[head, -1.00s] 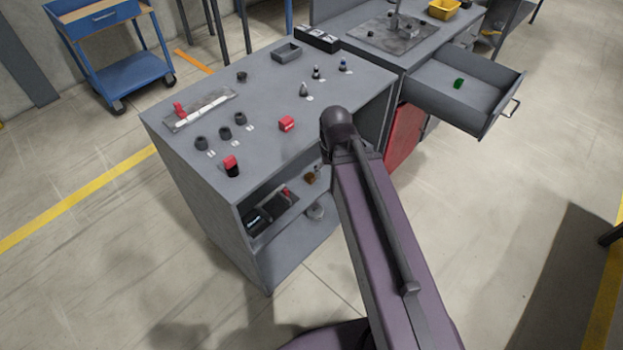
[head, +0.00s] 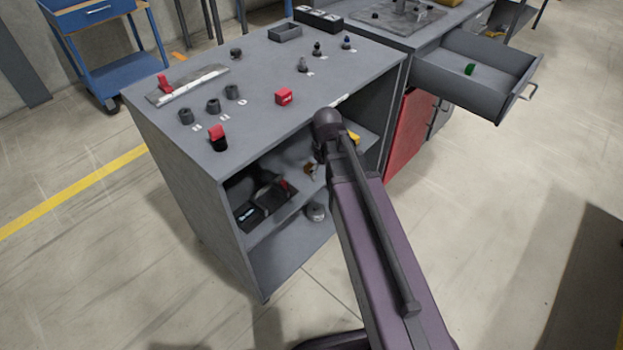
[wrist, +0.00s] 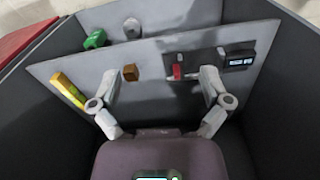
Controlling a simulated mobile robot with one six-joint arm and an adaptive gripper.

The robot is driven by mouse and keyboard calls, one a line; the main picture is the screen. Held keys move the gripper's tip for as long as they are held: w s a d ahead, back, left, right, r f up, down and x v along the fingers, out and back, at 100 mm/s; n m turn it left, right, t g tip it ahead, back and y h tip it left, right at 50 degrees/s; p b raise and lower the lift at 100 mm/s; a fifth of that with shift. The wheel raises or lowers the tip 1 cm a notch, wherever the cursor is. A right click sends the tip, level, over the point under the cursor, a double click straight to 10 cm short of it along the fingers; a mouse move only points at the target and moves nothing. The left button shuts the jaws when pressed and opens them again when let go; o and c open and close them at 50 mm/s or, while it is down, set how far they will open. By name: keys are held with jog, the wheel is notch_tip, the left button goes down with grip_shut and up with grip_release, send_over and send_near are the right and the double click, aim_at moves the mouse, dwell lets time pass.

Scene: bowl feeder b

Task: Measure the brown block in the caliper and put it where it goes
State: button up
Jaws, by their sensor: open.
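The brown block (head: 309,170) lies on the middle shelf of the grey cabinet; in the wrist view the brown block (wrist: 130,72) is ahead of my gripper, nearer its left finger. My gripper (wrist: 160,82) is open and empty, with nothing between its fingers. In the head view my arm mostly hides it. On the same shelf, a dark device with a lit display (wrist: 238,60) and a red part (wrist: 177,71) lies toward the right. A pale scale with a red slider (head: 187,86) lies on the cabinet top. I cannot tell which is the caliper.
A yellow block (wrist: 68,88) lies left of the brown block. A green piece (wrist: 95,40) and a grey round piece (wrist: 131,28) are beyond the shelf's edge. Dark walls close in on both sides. The open drawer (head: 440,72) holds a green block (head: 470,69).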

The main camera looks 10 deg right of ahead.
jog(key=w+f+n+b, duration=0.2)
jog(key=w+f+b, duration=0.1)
jog(key=f+b, duration=0.3)
jog(key=n+b, duration=0.3)
jog(key=n, duration=1.5)
send_over(310, 166)
notch_tip(310, 166, down, 4)
jog(key=shift+w, duration=0.15)
jog(key=shift+f, duration=0.1)
notch_tip(310, 166, down, 7)
jog(key=b, duration=0.6)
jog(key=shift+r, duration=0.2)
jog(key=shift+f+b, duration=2.6)
jog(key=shift+b, duration=0.15)
